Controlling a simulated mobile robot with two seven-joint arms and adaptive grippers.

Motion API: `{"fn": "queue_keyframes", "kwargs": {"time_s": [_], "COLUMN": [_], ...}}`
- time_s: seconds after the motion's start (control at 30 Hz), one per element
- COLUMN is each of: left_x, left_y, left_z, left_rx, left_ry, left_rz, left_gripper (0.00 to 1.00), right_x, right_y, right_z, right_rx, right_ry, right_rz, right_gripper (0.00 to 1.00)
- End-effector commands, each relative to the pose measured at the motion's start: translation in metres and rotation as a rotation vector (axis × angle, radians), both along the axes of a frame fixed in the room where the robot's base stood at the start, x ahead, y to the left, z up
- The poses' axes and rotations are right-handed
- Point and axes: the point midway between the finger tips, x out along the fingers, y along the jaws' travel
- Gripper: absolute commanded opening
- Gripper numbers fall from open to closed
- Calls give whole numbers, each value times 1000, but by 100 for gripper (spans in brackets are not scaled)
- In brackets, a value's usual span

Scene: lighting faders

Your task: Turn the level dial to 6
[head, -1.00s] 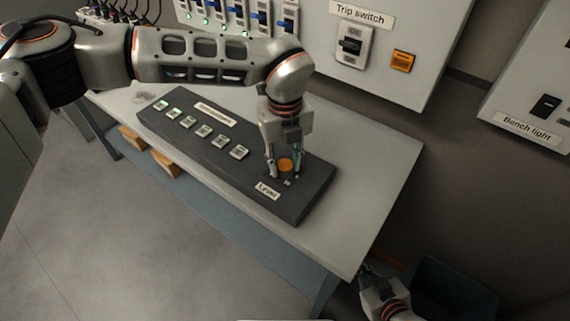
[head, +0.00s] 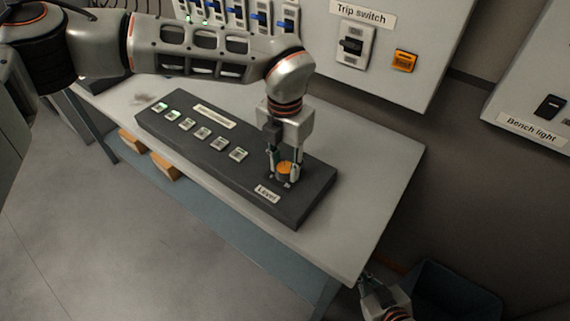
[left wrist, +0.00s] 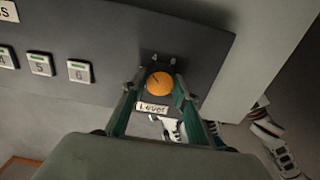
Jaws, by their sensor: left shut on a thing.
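The orange level dial (head: 285,167) sits at the right end of a dark console (head: 316,194), behind a "Level" label (head: 267,193). My left gripper (head: 285,173) points down from above and is shut on the dial, one finger on each side. In the left wrist view the dial (left wrist: 159,85) shows its round orange top with a short dark mark, between the two fingers. The scale numbers around the dial are too small to read. My right gripper (head: 366,282) is low at the right, apart from the table; its finger opening is unclear.
Several buttons (head: 202,133) run along the console to the left of the dial. The console lies on a light table (head: 375,165) with clear surface to its right. Behind it, a wall panel carries a trip switch (head: 351,46) and an orange button (head: 404,60).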

Motion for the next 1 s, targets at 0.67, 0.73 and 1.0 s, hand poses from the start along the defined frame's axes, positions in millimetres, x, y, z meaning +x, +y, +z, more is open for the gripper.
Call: {"fn": "queue_keyframes", "kwargs": {"time_s": [0.67,0.73,1.0], "left_x": [0,0,0], "left_y": [0,0,0], "left_z": [1,1,1], "left_rx": [1,1,1], "left_ry": [-1,-2,-1], "left_rz": [-641,-708,-952], "left_gripper": [7,7,7], "right_x": [-1,-1,0], "right_y": [0,0,0], "right_z": [-2,-1,1], "right_rx": [-1,-1,-1], "right_ry": [3,3,2], "right_rz": [0,0,0], "right_gripper": [0,0,0]}}
